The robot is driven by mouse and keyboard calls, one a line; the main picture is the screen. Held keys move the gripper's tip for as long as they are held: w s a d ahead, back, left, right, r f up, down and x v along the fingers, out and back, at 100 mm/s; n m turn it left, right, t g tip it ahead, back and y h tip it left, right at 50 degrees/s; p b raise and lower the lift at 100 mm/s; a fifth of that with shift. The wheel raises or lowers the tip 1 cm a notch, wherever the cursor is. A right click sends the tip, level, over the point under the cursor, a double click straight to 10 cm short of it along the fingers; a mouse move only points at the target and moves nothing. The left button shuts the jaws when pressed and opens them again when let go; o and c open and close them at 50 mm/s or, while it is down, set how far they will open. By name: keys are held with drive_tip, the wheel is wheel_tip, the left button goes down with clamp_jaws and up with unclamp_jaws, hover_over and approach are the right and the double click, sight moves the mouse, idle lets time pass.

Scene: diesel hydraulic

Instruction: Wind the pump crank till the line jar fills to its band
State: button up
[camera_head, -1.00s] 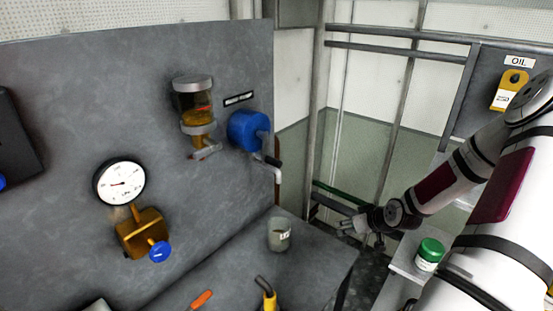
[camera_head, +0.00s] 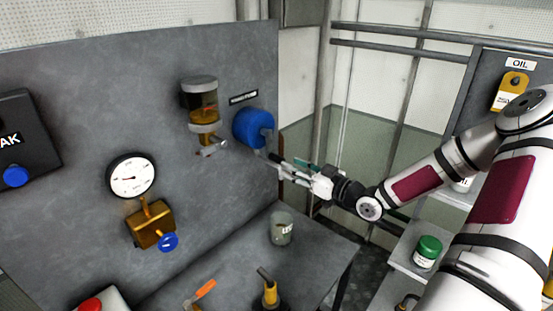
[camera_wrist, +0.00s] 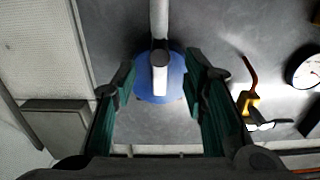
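The blue pump (camera_head: 253,128) is mounted at the right end of the grey panel. Its grey crank (camera_head: 273,157) is partly hidden by my gripper in the head view. My gripper (camera_head: 280,169) is at the crank. In the wrist view my gripper (camera_wrist: 160,83) is open. Its dark green fingers stand either side of the crank's round-ended handle (camera_wrist: 160,62), with gaps on both sides. The blue pump (camera_wrist: 160,88) shows behind it. The glass jar (camera_head: 203,107) left of the pump holds amber fluid, with an orange-red mark on it. The exact level is unclear.
A white gauge (camera_head: 131,176) sits above a brass valve (camera_head: 151,226) with a blue knob. A clear cup (camera_head: 282,228) stands on the grey bench below the pump. A green-lidded jar (camera_head: 428,252) stands on a shelf under my arm. The corner behind my gripper has pipes.

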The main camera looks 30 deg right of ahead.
sight(277, 158)
drive_tip(key=x, duration=0.7)
drive_tip(key=shift+w, duration=0.2)
clamp_jaws()
